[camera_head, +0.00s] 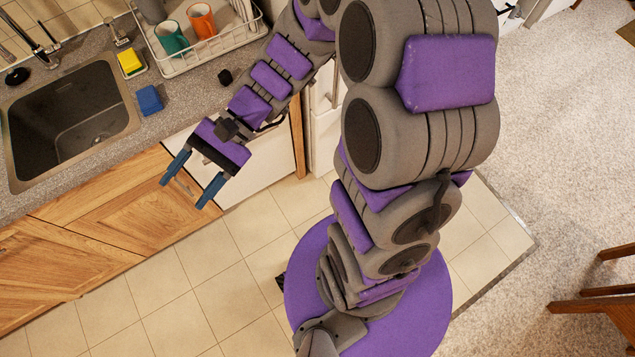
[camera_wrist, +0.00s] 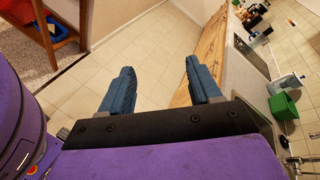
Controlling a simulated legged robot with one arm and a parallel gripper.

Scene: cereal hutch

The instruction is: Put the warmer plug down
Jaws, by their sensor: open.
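My gripper (camera_head: 182,195) is open and empty, in front of the cabinet doors below the counter edge. Its two blue fingers stand wide apart in the wrist view (camera_wrist: 159,68), with only floor and cabinet front behind them. A small black object (camera_head: 225,77) lies on the grey speckled counter (camera_head: 190,103), just in front of the dish rack and up from my gripper. It may be the warmer plug, but it is too small to tell. No cord on it can be made out.
A sink (camera_head: 75,118) is set into the counter at left. A yellow sponge (camera_head: 131,62) and a blue sponge (camera_head: 149,100) lie beside it. A white dish rack (camera_head: 197,60) holds a teal mug (camera_head: 172,38) and an orange mug (camera_head: 201,20). Tiled floor (camera_head: 170,300) below is clear.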

